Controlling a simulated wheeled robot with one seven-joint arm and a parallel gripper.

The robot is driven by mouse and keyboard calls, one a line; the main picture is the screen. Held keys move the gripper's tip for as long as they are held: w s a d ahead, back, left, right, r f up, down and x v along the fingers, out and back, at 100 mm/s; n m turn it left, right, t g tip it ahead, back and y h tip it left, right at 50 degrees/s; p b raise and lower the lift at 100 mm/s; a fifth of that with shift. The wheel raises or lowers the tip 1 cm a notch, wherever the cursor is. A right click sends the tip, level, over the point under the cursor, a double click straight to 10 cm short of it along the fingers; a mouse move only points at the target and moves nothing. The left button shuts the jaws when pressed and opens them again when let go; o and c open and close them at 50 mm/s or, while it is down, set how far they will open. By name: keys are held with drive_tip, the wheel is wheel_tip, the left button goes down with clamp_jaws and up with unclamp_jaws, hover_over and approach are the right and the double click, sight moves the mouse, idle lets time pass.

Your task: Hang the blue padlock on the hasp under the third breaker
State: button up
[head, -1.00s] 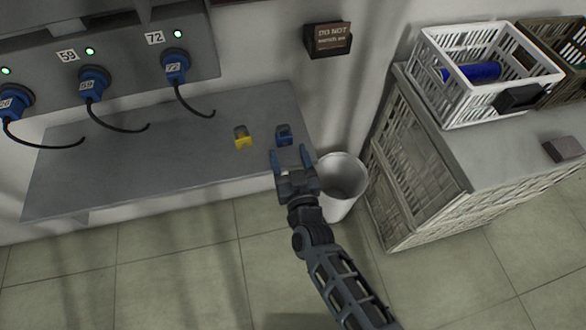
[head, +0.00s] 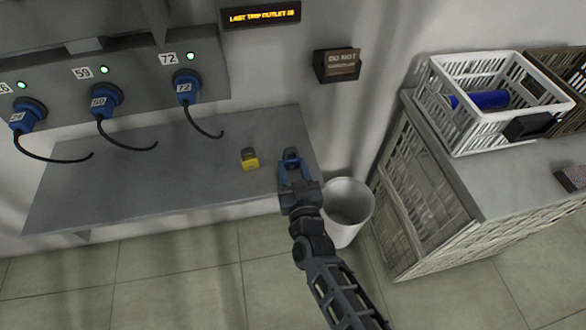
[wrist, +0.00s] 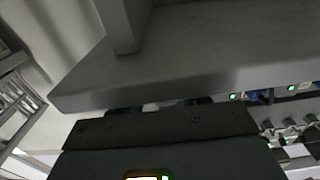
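The blue padlock (head: 291,154) stands near the right end of the grey shelf in the head view. My gripper (head: 292,166) reaches over the shelf's front edge, its two blue fingers spread apart at the padlock. The fingertips appear to lie on either side of it; contact cannot be told. A yellow padlock (head: 250,160) stands just to the left. The third breaker and its hasp cannot be made out in the head view. The wrist view shows the dark gripper body (wrist: 160,135) but no clear fingertips or padlock.
The grey shelf (head: 140,180) is mostly bare at left. Blue plugs (head: 187,88) with dangling black cables hang above it. A white bin (head: 347,205) stands close to my gripper's right. A cabinet (head: 500,185) carrying a white crate (head: 470,125) is farther right.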

sight(291, 150)
drive_tip(key=c, duration=0.6)
wheel_tip(291, 150, up, 5)
drive_tip(key=p, duration=0.5)
drive_tip(key=shift+r, duration=0.1)
